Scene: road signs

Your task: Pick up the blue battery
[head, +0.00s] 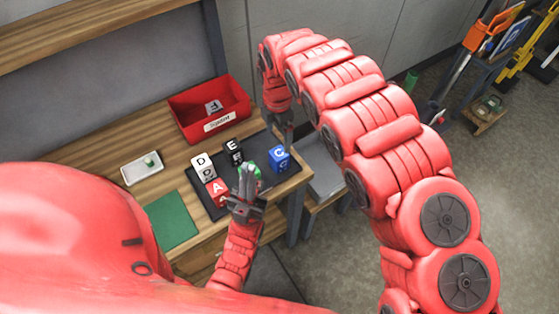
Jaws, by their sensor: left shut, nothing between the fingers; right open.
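My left gripper (248,172) is shut and empty, left of the blue cube. It partly covers a green object (257,172) on the mat.
A white tray (130,173) and green mat (180,222) lie left. The table's right edge is close to the blue cube.

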